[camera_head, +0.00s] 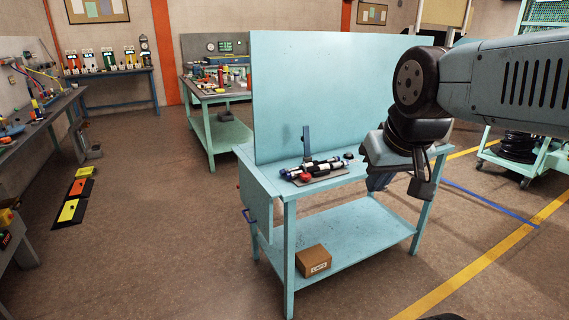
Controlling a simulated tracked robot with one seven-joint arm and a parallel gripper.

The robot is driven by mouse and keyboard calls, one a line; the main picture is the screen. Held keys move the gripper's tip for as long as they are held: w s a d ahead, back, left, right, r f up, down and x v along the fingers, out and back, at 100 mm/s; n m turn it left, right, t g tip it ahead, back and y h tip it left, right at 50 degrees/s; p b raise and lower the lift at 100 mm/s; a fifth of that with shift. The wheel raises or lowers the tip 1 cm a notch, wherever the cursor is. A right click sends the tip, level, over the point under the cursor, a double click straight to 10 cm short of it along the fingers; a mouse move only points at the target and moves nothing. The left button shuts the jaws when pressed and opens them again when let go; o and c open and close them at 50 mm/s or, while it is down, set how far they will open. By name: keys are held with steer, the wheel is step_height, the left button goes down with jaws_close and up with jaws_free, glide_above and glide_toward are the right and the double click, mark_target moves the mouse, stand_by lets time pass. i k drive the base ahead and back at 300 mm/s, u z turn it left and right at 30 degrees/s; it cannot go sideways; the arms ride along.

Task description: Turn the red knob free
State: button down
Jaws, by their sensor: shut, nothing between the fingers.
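The red knob (305,177) is small in the head view, at the front of a dark plate (327,178) on the teal workbench (352,178). Black hose pieces (318,166) with white bands and blue ends lie just behind it. A blue upright bracket (306,142) stands behind them. My gripper (379,183) hangs from my arm to the right of the knob, over the right part of the bench. It is shut and empty, apart from the knob. My wrist partly hides the bench's right end.
A tall teal back panel (320,95) rises behind the hoses. A cardboard box (313,260) sits on the lower shelf (345,245). Open floor lies to the left. A green cart (530,155) stands at the right.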

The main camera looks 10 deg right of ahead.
mark_target(305, 175)
steer(key=u, duration=0.1)
steer(key=i, duration=1)
steer(key=z, duration=0.1)
